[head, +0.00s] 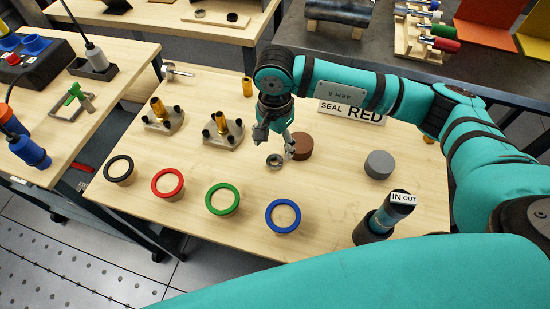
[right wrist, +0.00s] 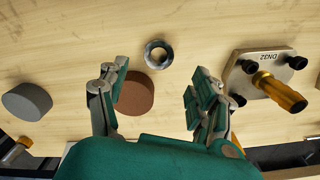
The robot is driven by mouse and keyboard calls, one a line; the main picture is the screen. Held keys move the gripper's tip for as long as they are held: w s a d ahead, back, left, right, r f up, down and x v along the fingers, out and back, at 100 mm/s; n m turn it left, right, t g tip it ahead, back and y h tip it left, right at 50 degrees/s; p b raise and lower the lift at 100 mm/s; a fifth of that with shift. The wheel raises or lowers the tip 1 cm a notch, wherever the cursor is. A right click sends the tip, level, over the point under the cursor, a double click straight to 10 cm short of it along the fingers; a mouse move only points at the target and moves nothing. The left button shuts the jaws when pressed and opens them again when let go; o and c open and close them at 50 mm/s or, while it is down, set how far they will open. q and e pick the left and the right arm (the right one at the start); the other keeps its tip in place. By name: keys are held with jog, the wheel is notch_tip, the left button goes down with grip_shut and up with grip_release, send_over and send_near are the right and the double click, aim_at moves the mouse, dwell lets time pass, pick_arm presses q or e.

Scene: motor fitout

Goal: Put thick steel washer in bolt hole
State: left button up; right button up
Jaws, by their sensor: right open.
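The thick steel washer (head: 275,161) is a small grey ring lying flat on the wooden table. It also shows in the right wrist view (right wrist: 158,54), ahead of and between the fingers. My right gripper (head: 277,143) is open and empty above the table, close to the washer and apart from it. Its spread fingers also show in the right wrist view (right wrist: 160,82). A grey plate (head: 232,138) with a brass shaft and black bolts stands left of the gripper; it also shows in the right wrist view (right wrist: 248,88). I cannot make out an empty bolt hole. My left gripper is not in view.
A brown disc (head: 302,146) lies close right of the gripper, and a grey disc (head: 379,164) farther right. A second plate (head: 152,125) stands left. Black, red, green and blue rings (head: 283,216) line the front. A dark cylinder (head: 375,226) stands front right.

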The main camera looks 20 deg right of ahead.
aim_at(276, 163)
jog(key=shift+f, duration=0.55)
notch_tip(276, 163, down, 4)
jog(key=shift+s+r+p, duration=0.15)
jog(key=shift+r+p, duration=0.05)
jog(key=shift+p, duration=0.6)
jog(key=shift+f, duration=0.55)
jog(key=shift+d, duration=0.1)
jog(key=c, duration=1.3)
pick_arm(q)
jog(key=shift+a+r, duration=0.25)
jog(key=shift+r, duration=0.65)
pick_arm(e)
grip_shut()
jog(key=shift+r, duration=0.15)
